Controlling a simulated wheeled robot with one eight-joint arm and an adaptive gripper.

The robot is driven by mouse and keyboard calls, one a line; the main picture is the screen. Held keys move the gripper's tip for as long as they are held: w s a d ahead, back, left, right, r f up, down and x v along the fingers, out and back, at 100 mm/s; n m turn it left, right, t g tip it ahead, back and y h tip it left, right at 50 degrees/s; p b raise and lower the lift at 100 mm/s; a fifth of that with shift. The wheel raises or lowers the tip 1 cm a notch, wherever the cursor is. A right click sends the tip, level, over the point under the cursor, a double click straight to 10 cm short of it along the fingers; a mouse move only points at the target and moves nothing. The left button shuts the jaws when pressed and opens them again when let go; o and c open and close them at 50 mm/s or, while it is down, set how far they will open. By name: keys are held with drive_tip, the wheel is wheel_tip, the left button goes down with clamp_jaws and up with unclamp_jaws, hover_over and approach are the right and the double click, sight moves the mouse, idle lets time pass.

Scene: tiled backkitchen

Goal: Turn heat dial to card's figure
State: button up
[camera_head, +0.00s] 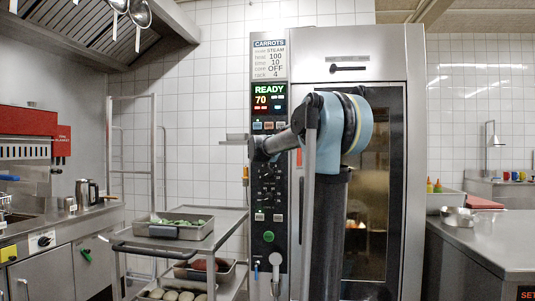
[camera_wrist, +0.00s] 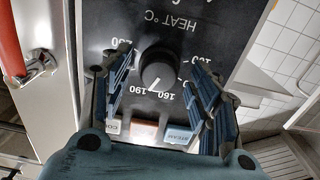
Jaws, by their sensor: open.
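The recipe card (camera_head: 269,59) at the top of the oven panel is headed CARROTS and lists STEAM, a figure of 100 on its heat line, 10, OFF and 4. The black heat dial (camera_wrist: 158,70) sits on the panel under the upside-down label HEAT °C (camera_wrist: 171,22). Its white pointer mark is at the picture's lower side, near the printed 160 and 190. My gripper (camera_wrist: 160,62) is open, with one finger on each side of the dial and gaps showing. In the head view, my gripper (camera_head: 262,147) is at the panel; the dial is hidden behind it.
The oven display (camera_head: 268,97) reads READY and 70. Mode buttons (camera_wrist: 178,136) lie close below the dial in the wrist view. A red-handled door lever (camera_wrist: 12,45) is at the left there. A trolley (camera_head: 185,249) with trays stands left of the oven.

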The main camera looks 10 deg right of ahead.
drive_tip(key=shift+w+d, duration=0.25)
drive_tip(key=shift+w, duration=0.45)
drive_tip(key=c, duration=1)
